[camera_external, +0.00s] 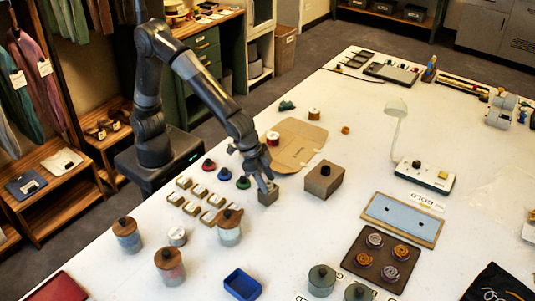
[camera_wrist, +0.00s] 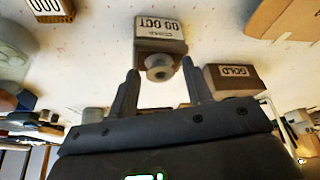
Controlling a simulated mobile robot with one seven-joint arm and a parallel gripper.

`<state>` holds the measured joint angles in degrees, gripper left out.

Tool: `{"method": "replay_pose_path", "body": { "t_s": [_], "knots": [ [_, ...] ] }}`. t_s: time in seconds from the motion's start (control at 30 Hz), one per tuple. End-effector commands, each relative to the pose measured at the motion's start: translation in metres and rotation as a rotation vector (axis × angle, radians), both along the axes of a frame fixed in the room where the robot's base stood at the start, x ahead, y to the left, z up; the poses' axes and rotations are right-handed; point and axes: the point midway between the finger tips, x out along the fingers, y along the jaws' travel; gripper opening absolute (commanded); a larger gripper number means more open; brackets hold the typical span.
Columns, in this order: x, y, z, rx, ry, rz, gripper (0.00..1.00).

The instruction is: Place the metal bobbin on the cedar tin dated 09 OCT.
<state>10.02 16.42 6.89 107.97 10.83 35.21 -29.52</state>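The metal bobbin (camera_wrist: 159,69) is a small grey spool with a dark centre hole in the wrist view. It is seen against the brown face of a tin (camera_wrist: 160,46); I cannot tell for certain whether it rests on it. The tin's pale label shows OCT, upside down, with digits that are hard to read. My gripper (camera_wrist: 160,72) is open, its fingers on either side of the bobbin with visible gaps. In the external view my gripper (camera_external: 266,184) points down over a small grey-brown block (camera_external: 268,196); the bobbin cannot be made out there.
A block labelled GOLD (camera_wrist: 232,80) is close by the right finger. Several small labelled tins (camera_external: 196,201) lie left of my gripper, with coloured spools (camera_external: 224,174) behind. A brown box (camera_external: 324,180) stands to the right. Lidded jars (camera_external: 229,228) and a blue tray (camera_external: 242,284) are nearer the camera.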

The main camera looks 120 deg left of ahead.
Motion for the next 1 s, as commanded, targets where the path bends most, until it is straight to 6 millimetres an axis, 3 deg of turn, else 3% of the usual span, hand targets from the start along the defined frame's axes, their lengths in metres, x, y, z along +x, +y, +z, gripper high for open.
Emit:
{"method": "replay_pose_path", "body": {
  "t_s": [0.37,0.8,1.0],
  "knots": [
    [-0.001,-0.001,0.006,0.0,-0.002,0.0,0.49],
    [-0.031,-0.011,0.085,-0.001,-0.005,-0.002,0.49],
    [-0.041,-0.014,0.108,0.0,-0.002,-0.001,0.49]
  ]
}}
